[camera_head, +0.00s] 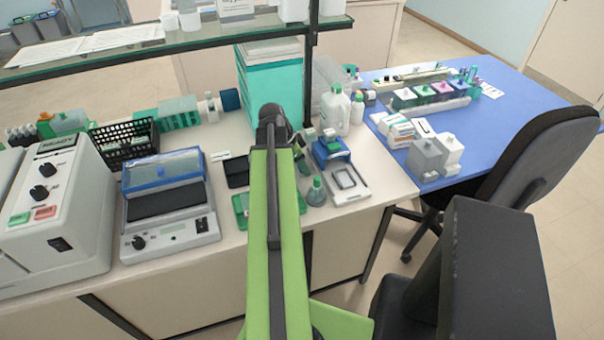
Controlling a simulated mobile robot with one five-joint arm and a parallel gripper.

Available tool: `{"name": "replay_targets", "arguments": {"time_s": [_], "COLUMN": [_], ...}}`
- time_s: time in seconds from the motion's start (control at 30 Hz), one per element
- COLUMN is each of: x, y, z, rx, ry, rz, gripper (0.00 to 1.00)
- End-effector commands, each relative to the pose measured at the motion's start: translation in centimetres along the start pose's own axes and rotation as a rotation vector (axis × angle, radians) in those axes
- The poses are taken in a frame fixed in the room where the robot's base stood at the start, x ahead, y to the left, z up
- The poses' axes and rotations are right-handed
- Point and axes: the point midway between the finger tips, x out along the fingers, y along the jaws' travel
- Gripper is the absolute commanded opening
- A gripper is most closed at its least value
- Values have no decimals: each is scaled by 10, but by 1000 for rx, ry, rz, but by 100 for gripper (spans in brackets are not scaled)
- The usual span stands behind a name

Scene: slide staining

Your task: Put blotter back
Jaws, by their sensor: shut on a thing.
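My green arm reaches forward over the bench, and its dark wrist is beside the back of the work area. My gripper (302,148) is small in the picture and partly hidden behind the arm. It is shut at the left side of a blue block with a small knob, which looks like the blotter (332,153). The exact contact between jaws and blotter is too small to make out. The blotter is just behind a white tray with a dark-framed rectangle (349,184); I cannot tell whether it touches the bench.
A green-capped flask (316,192) stands close below the gripper. White bottles (335,108) stand behind it. A glass shelf (200,40) with a dark post crosses above the bench. A blue-lidded device (165,205) is left. A blue table (490,115) and chair (540,165) are right.

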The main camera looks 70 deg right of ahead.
Motion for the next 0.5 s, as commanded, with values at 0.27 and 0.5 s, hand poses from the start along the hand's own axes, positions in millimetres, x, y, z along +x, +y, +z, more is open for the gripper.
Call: {"name": "replay_targets", "arguments": {"time_s": [0.27, 0.5], "x": [2, 1], "y": [0, 0], "z": [0, 0], "rx": [1, 1], "ry": [0, 0], "rz": [0, 1], "gripper": [9, 63]}}
